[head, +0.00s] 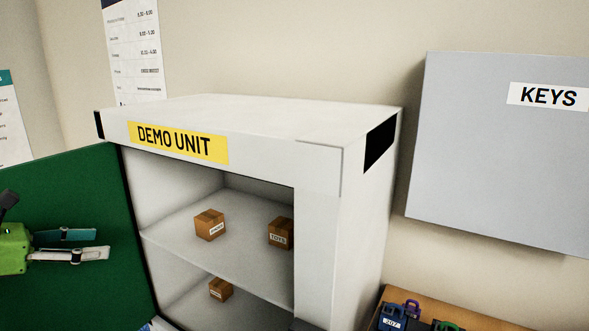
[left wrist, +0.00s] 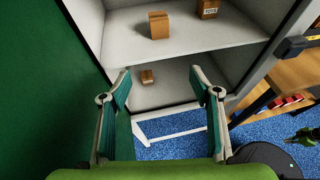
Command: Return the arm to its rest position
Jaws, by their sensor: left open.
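My left gripper (head: 103,245) is at the left of the head view, in front of a green panel. Its two fingers are apart and nothing is between them. In the left wrist view the same gripper (left wrist: 163,80) shows open and empty, pointing toward the white cabinet's shelves.
A white cabinet (head: 318,168) marked DEMO UNIT stands open, with small cartons (head: 210,225) on its shelves. The green panel (head: 75,185) stands at its left. A grey KEYS box (head: 480,150) hangs at right. Padlocks (head: 393,318) lie on a wooden surface below.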

